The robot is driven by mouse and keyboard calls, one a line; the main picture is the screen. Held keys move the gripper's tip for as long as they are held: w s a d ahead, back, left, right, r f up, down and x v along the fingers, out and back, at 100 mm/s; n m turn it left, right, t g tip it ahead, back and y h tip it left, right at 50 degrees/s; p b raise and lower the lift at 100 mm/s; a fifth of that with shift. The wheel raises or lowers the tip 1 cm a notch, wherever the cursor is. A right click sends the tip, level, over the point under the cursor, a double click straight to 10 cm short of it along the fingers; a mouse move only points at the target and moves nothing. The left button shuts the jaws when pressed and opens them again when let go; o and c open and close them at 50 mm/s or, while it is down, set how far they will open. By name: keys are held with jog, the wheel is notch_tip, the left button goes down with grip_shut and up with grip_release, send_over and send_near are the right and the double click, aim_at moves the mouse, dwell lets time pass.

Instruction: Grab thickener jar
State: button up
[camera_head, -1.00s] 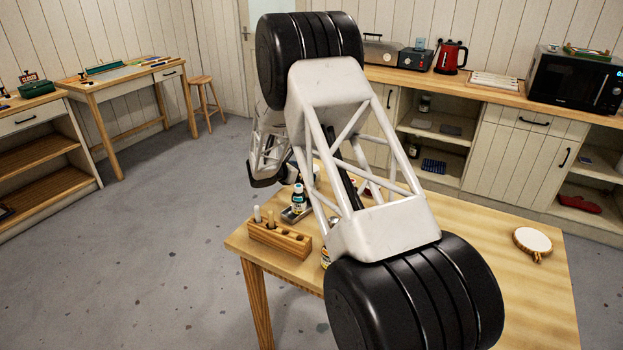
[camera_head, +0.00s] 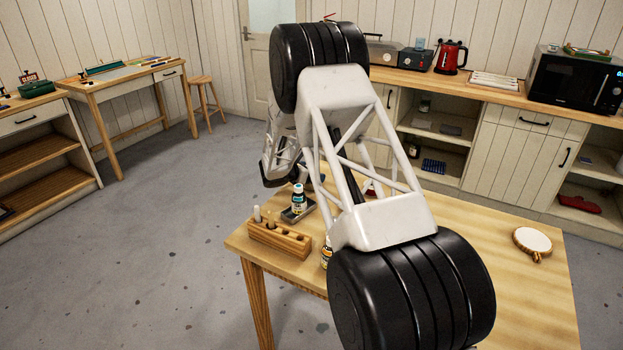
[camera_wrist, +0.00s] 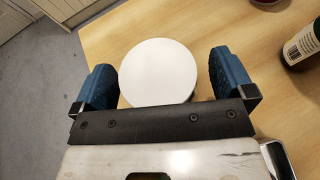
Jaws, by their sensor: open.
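In the wrist view a jar with a round white lid (camera_wrist: 158,72) stands on the table, seen from above; it may be the thickener jar, but no label shows. My gripper (camera_wrist: 160,62) is open, with one blue finger on each side of the lid. Small gaps show between the fingers and the lid. Most of the jar's body is hidden under the lid. In the head view my arm hides the jar and the gripper's fingertips.
A round white-topped piece (camera_head: 532,240) lies at right. In the wrist view a labelled brown bottle (camera_wrist: 302,46) stands right of my gripper.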

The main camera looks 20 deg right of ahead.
jog(key=c, duration=1)
jog(key=shift+c, duration=0.2)
jog(key=shift+r, duration=0.1)
jog(key=shift+r, duration=4.95)
